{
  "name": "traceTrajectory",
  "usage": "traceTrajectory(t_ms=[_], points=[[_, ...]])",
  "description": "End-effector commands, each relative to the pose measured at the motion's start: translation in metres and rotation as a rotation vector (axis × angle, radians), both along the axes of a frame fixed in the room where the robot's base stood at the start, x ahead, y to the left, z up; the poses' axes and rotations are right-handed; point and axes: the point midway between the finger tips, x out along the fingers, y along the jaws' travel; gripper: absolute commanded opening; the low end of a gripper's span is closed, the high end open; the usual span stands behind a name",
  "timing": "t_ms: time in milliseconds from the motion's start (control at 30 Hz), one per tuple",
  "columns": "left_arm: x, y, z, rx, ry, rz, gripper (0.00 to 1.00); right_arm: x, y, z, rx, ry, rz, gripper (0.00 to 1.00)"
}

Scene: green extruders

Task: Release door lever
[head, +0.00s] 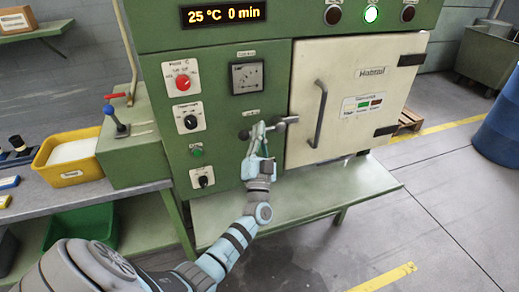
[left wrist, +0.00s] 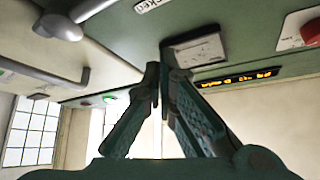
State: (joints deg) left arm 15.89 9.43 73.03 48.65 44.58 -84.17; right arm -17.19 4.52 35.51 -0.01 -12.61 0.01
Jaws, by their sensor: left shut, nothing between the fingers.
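The grey door lever (head: 281,124) sits on the green front panel, left of the cream door (head: 345,95). Contact cannot be told. The door looks closed. My right gripper is not in view.
The dark door handle (head: 319,115) stands out right of the lever. Knobs, including a red one (head: 183,82), and a gauge (head: 247,76) are on the panel. A green shelf (head: 300,200) juts out below. A yellow bin (head: 72,158) is at left.

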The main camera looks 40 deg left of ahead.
Motion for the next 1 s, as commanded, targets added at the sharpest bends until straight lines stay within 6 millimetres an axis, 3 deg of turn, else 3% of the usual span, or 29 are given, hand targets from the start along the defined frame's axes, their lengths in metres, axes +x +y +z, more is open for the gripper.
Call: traceTrajectory(t_ms=[67,200,333,767,1000], points=[[0.011,0.008,0.009,0.001,-0.003,0.002,0.0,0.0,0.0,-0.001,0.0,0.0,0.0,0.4],[0.005,0.02,-0.016,0.001,0.004,0.002,0.0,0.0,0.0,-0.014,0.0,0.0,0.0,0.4],[0.003,0.027,-0.025,0.001,0.001,0.002,0.0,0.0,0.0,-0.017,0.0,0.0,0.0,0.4],[0.002,0.028,-0.026,-0.001,-0.002,0.0,0.0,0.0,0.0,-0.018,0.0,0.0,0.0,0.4],[0.002,0.028,-0.033,-0.025,-0.035,0.0,0.0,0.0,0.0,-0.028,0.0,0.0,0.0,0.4]])
